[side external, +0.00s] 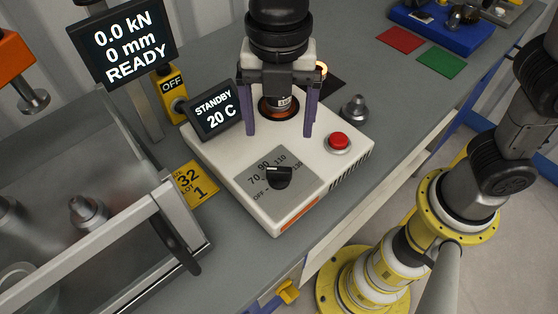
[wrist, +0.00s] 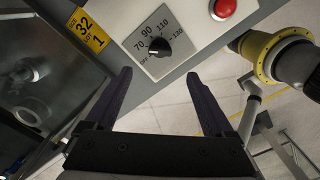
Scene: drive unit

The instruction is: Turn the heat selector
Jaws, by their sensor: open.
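The heat selector is a black knob (side external: 279,177) on a grey dial plate (side external: 263,192) marked OFF, 70, 90, 110 and more, on the front of a white heater unit (side external: 222,163). In the wrist view the knob (wrist: 158,48) sits above and ahead of the fingers, its white pointer line toward the OFF and 70 side. My gripper (side external: 277,134) is open, with two purple fingers pointing down over the rear part of the unit, apart from the knob. In the wrist view my gripper (wrist: 178,95) has nothing between its fingers. The unit's display (side external: 214,110) reads STANDBY 20 C.
A red button (side external: 338,141) is right of the dial. A metal cone part (side external: 354,108) stands on the bench behind it. A press display (side external: 123,42) reads 0.0 kN, 0 mm, READY. A yellow OFF box (side external: 170,90) and a clear-guarded station (side external: 85,150) are left. The space above the dial is free.

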